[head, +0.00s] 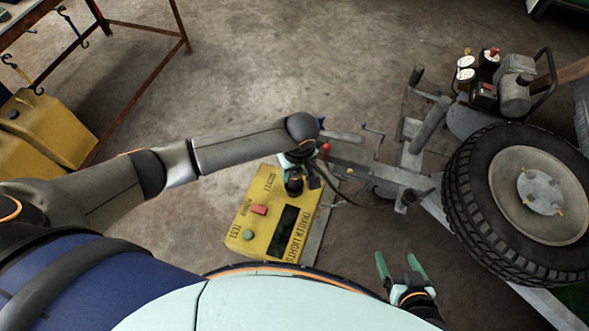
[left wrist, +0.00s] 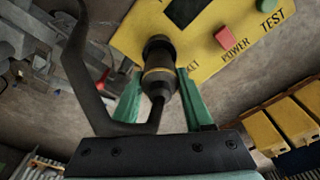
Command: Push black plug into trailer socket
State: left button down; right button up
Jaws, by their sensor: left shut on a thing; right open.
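My left gripper (head: 294,168) is shut on the black plug (head: 293,187), above the far end of the yellow trailer-lights box (head: 262,196). In the left wrist view, the green fingertips (left wrist: 161,98) sit either side of the plug (left wrist: 158,84), which has a yellowish band and a thick black cable. The plug's front points at the box by the partly hidden SOCKET lettering. A dark round part (left wrist: 158,46), perhaps the socket, lies in line with it. I cannot tell whether they are joined. My right gripper (head: 402,267) is open and empty, right of the box.
The box has a red power switch (head: 259,210), a green test button (head: 248,235) and a dark panel (head: 283,232). A grey metal frame (head: 375,165) and a large tyre (head: 470,200) stand right. A compressor (head: 505,85) is behind. Yellow containers (head: 50,125) stand left.

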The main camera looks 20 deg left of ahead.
pick_arm(q)
jog(key=p, duration=0.3)
dwell(2.7)
jog(key=shift+f+b, duration=0.8)
jog(key=shift+f, duration=1)
dwell(1.1)
grip_release()
dwell(0.4)
notch_tip(320, 180, up, 6)
jog(key=p, duration=0.7)
jog(key=shift+r+p, duration=0.7)
jog(key=shift+r, duration=0.8)
